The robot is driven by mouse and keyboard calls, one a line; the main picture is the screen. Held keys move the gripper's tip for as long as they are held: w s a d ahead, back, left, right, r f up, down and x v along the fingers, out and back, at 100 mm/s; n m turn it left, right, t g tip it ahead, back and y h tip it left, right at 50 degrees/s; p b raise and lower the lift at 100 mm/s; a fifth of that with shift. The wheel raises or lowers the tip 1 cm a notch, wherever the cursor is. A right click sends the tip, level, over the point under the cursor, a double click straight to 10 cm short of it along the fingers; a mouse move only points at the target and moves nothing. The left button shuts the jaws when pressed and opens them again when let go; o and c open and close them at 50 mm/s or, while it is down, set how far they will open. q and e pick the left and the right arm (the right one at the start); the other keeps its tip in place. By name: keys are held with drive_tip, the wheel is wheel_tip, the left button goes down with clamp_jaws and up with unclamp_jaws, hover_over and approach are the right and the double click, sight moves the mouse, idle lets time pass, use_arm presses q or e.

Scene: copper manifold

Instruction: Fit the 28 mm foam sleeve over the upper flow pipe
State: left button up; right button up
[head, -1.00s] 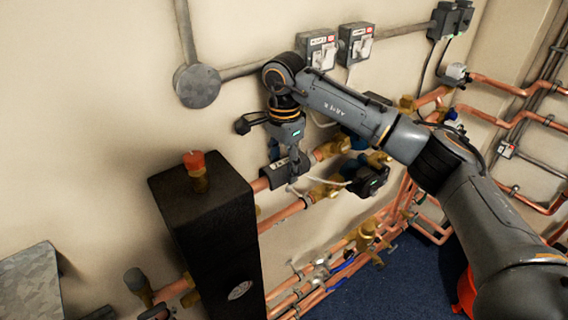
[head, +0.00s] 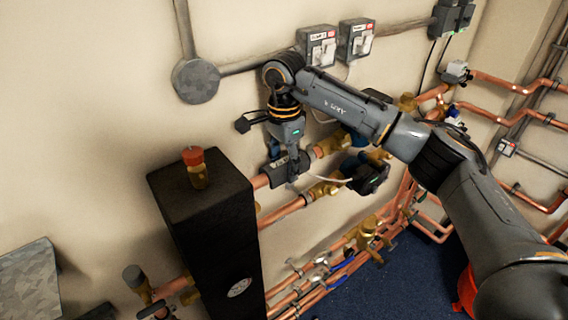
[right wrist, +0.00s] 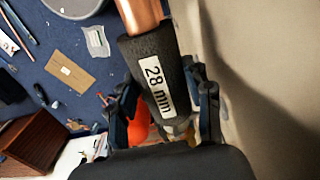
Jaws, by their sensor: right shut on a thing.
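The dark grey foam sleeve (head: 301,162) is at the upper copper flow pipe (head: 327,147), just right of the black box. It lies in line with the pipe, and copper shows at both its ends. In the right wrist view the sleeve (right wrist: 146,52) bears a white "28 mm" label, and the copper pipe (right wrist: 142,14) comes out of its far end. My right gripper (head: 284,168) is shut on the sleeve from above; its fingers (right wrist: 165,105) sit on either side of it. The sleeve's underside is hidden, so I cannot tell whether it is fully closed around the pipe. My left gripper is not in view.
A tall black box (head: 213,235) with a red-capped brass valve (head: 195,167) stands close left of the sleeve. A lower copper pipe (head: 282,212), brass valves and a dark pump (head: 369,174) are close by. Switch boxes (head: 318,46) are on the wall above.

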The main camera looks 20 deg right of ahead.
idle(0.3)
drive_tip(key=o, duration=1.1)
drive_tip(key=shift+c, duration=0.2)
